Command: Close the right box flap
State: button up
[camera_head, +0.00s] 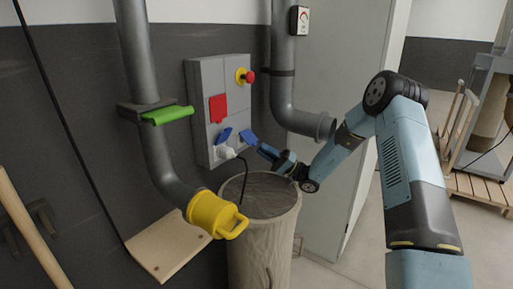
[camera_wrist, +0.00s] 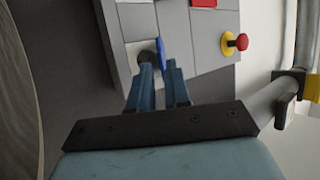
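A grey wall box (camera_head: 200,90) carries a red flap (camera_head: 217,108) and two blue flaps low on its front. The right blue flap (camera_head: 249,137) sticks out from the box's lower right. The left blue flap (camera_head: 224,136) is beside it, above a white plug (camera_head: 224,153). My gripper (camera_head: 262,148) is at the right blue flap, coming from the right. In the wrist view, the right flap (camera_wrist: 161,50) stands edge-on at my fingertips (camera_wrist: 160,68). A gap shows between the fingers; whether they touch the flap is unclear.
A red button on a yellow base (camera_head: 246,76) is above the flaps. A barrel (camera_head: 262,235) stands below the box. Pipes flank it: one ends in a yellow cap (camera_head: 215,215), the other (camera_head: 283,80) runs close on the right. A black cable hangs from the plug.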

jog(key=shift+v, duration=1.5)
jog(key=shift+c, duration=0.2)
